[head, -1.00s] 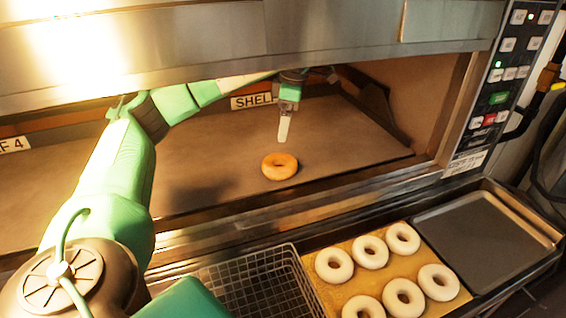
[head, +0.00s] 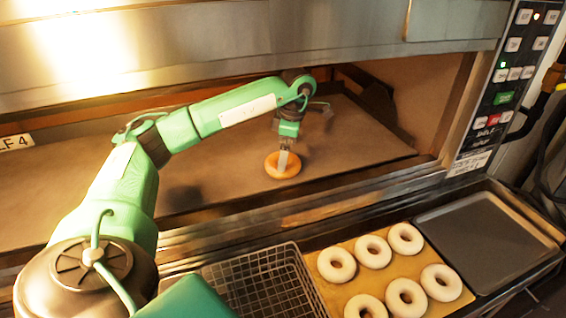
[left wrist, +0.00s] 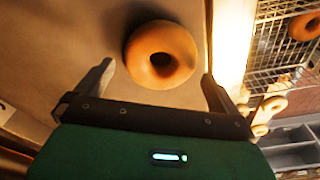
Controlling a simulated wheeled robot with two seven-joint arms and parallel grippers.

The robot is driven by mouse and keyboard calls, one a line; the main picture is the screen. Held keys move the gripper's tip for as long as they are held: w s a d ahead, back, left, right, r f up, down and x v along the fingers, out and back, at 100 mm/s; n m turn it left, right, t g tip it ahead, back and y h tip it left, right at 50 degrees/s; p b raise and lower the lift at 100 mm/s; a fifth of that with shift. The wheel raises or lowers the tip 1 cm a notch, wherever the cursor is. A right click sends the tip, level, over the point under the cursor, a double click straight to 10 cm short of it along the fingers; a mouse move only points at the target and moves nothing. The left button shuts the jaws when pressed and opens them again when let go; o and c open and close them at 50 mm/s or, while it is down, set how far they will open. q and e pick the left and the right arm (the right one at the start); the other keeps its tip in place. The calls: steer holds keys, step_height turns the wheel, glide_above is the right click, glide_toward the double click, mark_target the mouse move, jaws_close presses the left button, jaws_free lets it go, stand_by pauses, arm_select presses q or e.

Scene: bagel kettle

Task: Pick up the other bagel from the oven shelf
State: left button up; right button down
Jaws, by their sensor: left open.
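A golden-brown bagel (head: 272,167) lies flat on the oven shelf (head: 225,165), near its front edge. My left gripper (head: 284,165) points down right at the bagel, its fingertip overlapping the ring in the head view. In the left wrist view the bagel (left wrist: 161,55) sits just ahead of the two spread fingers of my left gripper (left wrist: 155,82), between their lines. The left gripper is open and holds nothing. Whether a fingertip touches the bagel I cannot tell. My right gripper is not in view.
A wire basket (head: 262,262) stands before the oven; the left wrist view shows a brown bagel (left wrist: 304,26) in it. Several pale bagels lie on a board (head: 390,268) beside an empty dark tray (head: 485,240). The metal oven hood (head: 230,45) overhangs the shelf.

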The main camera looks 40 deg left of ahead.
arm_select(q)
steer(key=shift+s+a+f+p, duration=0.15)
steer(key=shift+f+p, duration=0.35)
steer(key=shift+f, duration=1.15)
